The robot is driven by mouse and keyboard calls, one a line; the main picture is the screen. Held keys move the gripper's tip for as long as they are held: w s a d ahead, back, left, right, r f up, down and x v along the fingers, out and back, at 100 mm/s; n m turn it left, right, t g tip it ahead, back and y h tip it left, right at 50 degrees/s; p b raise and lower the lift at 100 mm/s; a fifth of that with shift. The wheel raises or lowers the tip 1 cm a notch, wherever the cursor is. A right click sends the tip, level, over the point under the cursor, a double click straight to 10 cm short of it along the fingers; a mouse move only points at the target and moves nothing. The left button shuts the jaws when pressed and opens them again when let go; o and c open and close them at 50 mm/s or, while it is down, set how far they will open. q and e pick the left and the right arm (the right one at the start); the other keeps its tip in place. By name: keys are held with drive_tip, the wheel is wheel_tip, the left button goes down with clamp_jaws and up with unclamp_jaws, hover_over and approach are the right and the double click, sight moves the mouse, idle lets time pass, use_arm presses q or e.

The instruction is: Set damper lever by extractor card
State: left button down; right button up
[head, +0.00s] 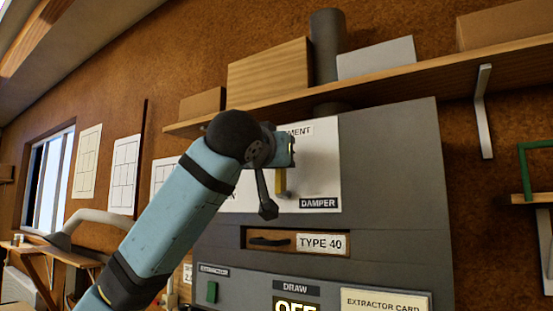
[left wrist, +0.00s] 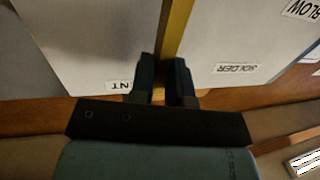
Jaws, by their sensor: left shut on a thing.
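The yellow damper lever (head: 280,182) stands in front of a white plate (head: 318,165) on the grey cabinet, beside a "DAMPER" label (head: 319,203). My left gripper (head: 288,152) is at the lever's upper part, and my wrist hides some of it. In the left wrist view, my left gripper (left wrist: 165,78) is shut around the yellow lever (left wrist: 176,30), with one finger on each side. That view also shows a "SOLDER" label (left wrist: 237,69). The extractor card (head: 385,302) is at the bottom right, cut off by the picture edge. My right gripper is not in view.
Below the plate are a slot with a dark handle (head: 270,241) and a "TYPE 40" label (head: 321,243). A green switch (head: 212,292) and a "DRAW" display reading OFF (head: 296,305) sit lower. A wooden shelf (head: 440,77) with boxes runs above the cabinet.

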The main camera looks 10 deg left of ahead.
use_arm(q)
drive_tip(key=c, duration=1.1)
unclamp_jaws()
drive_tip(key=s+a+b, duration=0.2)
drive_tip(key=s+b, duration=0.2)
drive_tip(key=s, duration=0.9)
drive_tip(key=shift+s, duration=0.35)
